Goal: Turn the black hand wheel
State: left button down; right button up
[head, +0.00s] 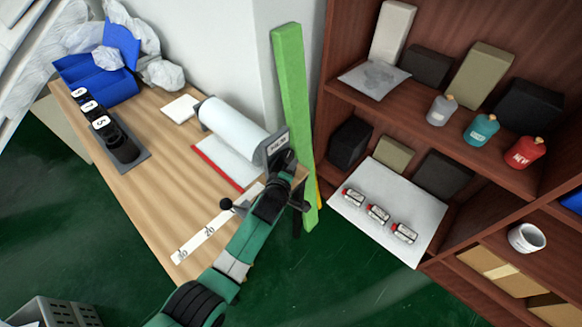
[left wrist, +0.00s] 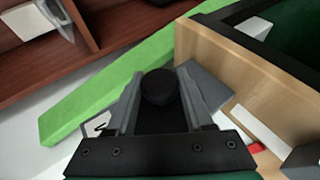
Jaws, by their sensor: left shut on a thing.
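My left gripper (head: 283,163) reaches the front end of the paper-roll holder at the right edge of the wooden table. In the left wrist view my left gripper (left wrist: 160,76) is shut on the black hand wheel (left wrist: 159,87), whose round dark part shows between the two fingers. In the head view the wheel is mostly hidden by the gripper. The holder's grey end plate (head: 278,146) carries a label. The white roll (head: 233,123) lies behind it. My right gripper is not in view.
A green post (head: 293,110) stands close beside the gripper. The wooden table (head: 150,195) holds a black stand (head: 120,150) with numbered tags, a blue bin (head: 105,80) and a white strip (head: 205,235). A brown shelf (head: 400,125) with bottles and boxes stands at right.

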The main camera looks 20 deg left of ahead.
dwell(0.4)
pick_arm(q)
jog(key=shift+c, duration=1.6)
grip_release()
jog(key=shift+s+r+g+p, duration=0.3)
jog(key=shift+r+p, duration=0.05)
jog(key=shift+p, duration=0.25)
jog(key=p+v, duration=0.6)
jog(key=v, duration=0.4)
jog(key=shift+s+d+p, duration=0.15)
jog(key=shift+s+p, duration=0.2)
jog(key=shift+p, duration=0.05)
